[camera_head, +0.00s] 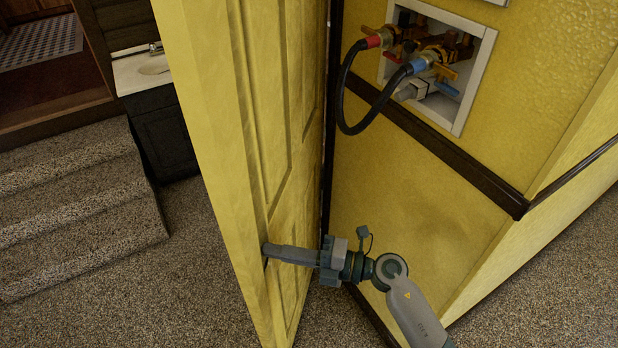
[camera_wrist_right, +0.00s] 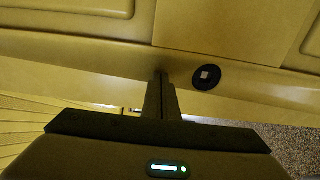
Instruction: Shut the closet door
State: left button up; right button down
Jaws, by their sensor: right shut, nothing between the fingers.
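The yellow panelled closet door (camera_head: 230,140) stands open, its near edge toward me, beside the yellow wall. My right gripper (camera_head: 268,250) reaches in from the lower right, shut and empty, with its fingertips at the door's face close to its free edge. In the right wrist view, the shut fingers (camera_wrist_right: 161,85) point at the yellow door surface (camera_wrist_right: 100,60), and a round dark fitting with a light square centre (camera_wrist_right: 206,77) sits to their right. Whether the fingertips touch the door I cannot tell. My left gripper is not in view.
A recessed wall box (camera_head: 470,100) with red and blue valves and a hanging black hose (camera_head: 345,100) is on the yellow wall to the right. Carpeted steps (camera_head: 75,200) and a dark cabinet with a sink (camera_head: 160,130) are at the left. Carpet (camera_head: 190,290) left of the door is clear.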

aim_at(255, 246)
jog(key=shift+p+x, duration=0.3)
jog(key=shift+x, duration=1.6)
jog(key=shift+w+a+r, duration=0.1)
jog(key=shift+w+a, duration=0.1)
jog(key=shift+a, duration=0.5)
jog(key=shift+p+x, duration=0.3)
jog(key=shift+x, duration=2.2)
jog(key=shift+w+d, duration=0.1)
jog(key=shift+w, duration=0.05)
jog(key=w+x, duration=0.1)
jog(key=x, duration=0.5)
jog(key=shift+w, duration=0.15)
jog(key=shift+b, duration=0.3)
jog(key=w+a+b, duration=0.2)
jog(key=w+a, duration=0.1)
jog(key=a, duration=0.3)
